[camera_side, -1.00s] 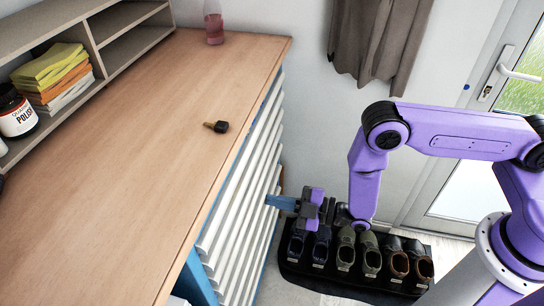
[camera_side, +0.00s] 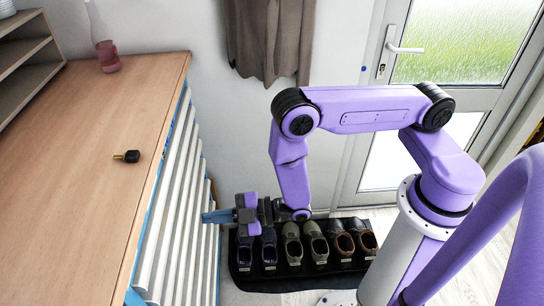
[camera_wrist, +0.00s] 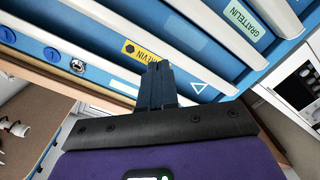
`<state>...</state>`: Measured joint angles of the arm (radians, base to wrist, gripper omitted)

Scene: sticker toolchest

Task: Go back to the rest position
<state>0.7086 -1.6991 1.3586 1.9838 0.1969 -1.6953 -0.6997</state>
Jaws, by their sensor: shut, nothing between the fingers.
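My gripper (camera_side: 217,216) is in front of the drawer fronts of the tool chest (camera_side: 177,190), below the wooden top, in the side view. Its blue fingers point left toward the slats and are closed together with nothing between them. I cannot tell whether the tips touch a drawer. In the wrist view the closed fingers (camera_wrist: 160,82) show against the blue chest with its white drawer edges (camera_wrist: 195,60).
A black key (camera_side: 131,156) and a pink bottle (camera_side: 106,55) are on the worktop (camera_side: 90,130). Several shoes stand on a dark mat (camera_side: 260,285) below my arm. Open air lies between gripper and door.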

